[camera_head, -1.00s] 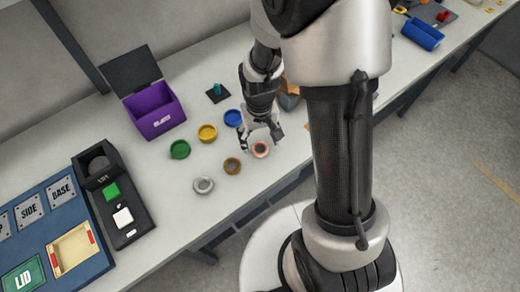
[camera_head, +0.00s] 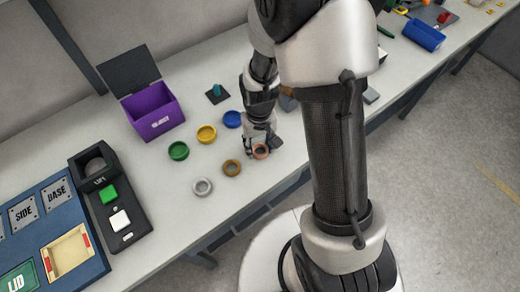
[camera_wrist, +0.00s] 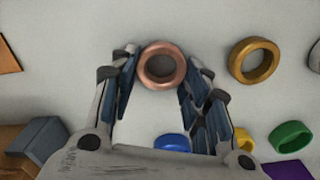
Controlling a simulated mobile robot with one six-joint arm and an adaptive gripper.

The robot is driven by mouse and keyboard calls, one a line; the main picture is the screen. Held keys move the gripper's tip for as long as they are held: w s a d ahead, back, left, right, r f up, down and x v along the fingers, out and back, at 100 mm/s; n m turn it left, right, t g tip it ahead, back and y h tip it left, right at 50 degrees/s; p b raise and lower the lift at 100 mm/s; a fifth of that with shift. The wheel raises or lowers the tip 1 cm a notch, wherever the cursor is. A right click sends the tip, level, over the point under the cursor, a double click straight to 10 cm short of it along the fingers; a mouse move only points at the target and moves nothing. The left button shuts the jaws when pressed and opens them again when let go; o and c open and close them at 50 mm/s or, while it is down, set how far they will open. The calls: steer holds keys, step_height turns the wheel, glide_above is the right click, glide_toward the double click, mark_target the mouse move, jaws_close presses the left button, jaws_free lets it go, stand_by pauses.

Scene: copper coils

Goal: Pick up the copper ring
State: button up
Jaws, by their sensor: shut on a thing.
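The copper ring (camera_head: 261,152) is on the near part of the white table, at the right end of the ring group. In the wrist view the copper ring (camera_wrist: 162,65) sits between my fingertips, its top face and hole visible. My gripper (camera_head: 262,143) reaches down over it. The two fingers of my gripper (camera_wrist: 163,72) are shut on the ring's left and right sides. The ring appears at table level; I cannot tell whether it still touches the table.
Beside it are a bronze ring (camera_head: 232,168), a silver ring (camera_head: 202,187), and blue (camera_head: 232,120), yellow (camera_head: 206,134) and green (camera_head: 179,151) rings. A purple open box (camera_head: 155,117) stands behind, a black station (camera_head: 130,216) at left. The table's front edge is close.

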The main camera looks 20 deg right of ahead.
steer(key=c, duration=0.4)
steer(key=shift+r, duration=0.1)
